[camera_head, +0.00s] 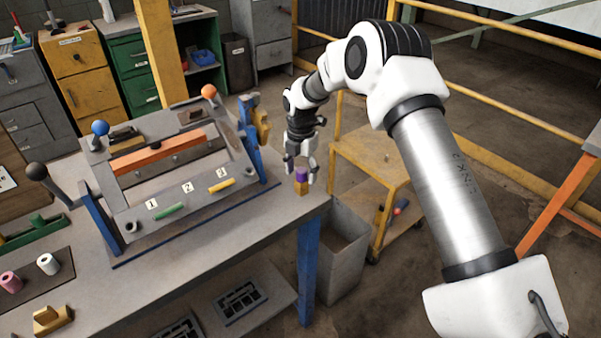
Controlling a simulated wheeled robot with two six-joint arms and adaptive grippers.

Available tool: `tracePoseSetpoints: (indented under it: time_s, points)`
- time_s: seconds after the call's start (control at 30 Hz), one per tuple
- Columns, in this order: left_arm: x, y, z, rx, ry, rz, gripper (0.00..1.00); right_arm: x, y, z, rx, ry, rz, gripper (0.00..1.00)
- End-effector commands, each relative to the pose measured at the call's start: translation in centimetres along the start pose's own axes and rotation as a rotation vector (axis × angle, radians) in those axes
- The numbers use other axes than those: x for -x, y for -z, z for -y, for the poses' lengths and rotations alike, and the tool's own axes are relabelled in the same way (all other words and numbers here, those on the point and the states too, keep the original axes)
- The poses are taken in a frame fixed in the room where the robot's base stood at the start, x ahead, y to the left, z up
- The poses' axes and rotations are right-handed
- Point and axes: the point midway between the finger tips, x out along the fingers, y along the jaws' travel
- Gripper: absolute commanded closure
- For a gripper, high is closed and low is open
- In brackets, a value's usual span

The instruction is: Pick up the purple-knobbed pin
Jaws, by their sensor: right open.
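The purple-knobbed pin (302,173) stands upright at the right end of the grey workbench (215,262). Its purple knob sits on top of a yellow-tan block (301,187). My right gripper (301,177) points down over the pin, its fingers open on either side of the purple knob. I cannot tell whether a finger touches it. The pin's lower shaft is hidden. My left gripper is not in view.
A grey fixture (191,211) with numbered slots and ball-ended levers stands on the bench left of my gripper. A yellow cart (369,160) and a grey bin (343,262) stand beyond the bench's right edge.

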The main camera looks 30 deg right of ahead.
Motion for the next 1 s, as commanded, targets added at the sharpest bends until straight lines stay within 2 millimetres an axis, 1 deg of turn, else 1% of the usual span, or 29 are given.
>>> tracePoseSetpoints:
  time_s: [0.2,0.23,0.27,0.3,0.37,0.4,0.67,0.77,0.87,0.97,1.0]
  points:
    - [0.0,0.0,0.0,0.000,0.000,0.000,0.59,-0.3,0.0,0.0,0.000,-0.001,0.001,0.38]
    - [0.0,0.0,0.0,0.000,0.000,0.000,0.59,-0.3,0.0,0.0,0.000,-0.001,0.001,0.42]
    - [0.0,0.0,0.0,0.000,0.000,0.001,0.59,-0.3,0.0,0.0,0.000,-0.001,0.001,0.52]
    - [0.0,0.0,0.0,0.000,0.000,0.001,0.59,-0.3,0.0,0.0,0.000,-0.001,0.001,0.66]
    - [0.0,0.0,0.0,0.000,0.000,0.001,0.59,-0.3,0.0,0.0,0.000,-0.001,0.001,0.88]
    - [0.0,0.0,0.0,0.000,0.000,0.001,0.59,-0.3,0.0,0.0,0.000,-0.001,0.001,1.00]
    - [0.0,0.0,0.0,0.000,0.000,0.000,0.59,-0.4,0.0,0.0,0.000,0.000,0.000,1.00]
    - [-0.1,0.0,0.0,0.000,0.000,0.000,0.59,0.0,0.0,0.0,0.000,-0.001,0.001,1.00]
    - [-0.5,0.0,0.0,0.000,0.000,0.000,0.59,1.5,0.0,-0.1,0.001,-0.003,0.002,1.00]
    - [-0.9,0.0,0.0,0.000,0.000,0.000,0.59,3.9,-0.1,-0.1,0.001,-0.005,0.003,1.00]
    - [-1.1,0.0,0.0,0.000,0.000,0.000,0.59,5.0,-0.1,-0.1,0.001,-0.006,0.004,1.00]
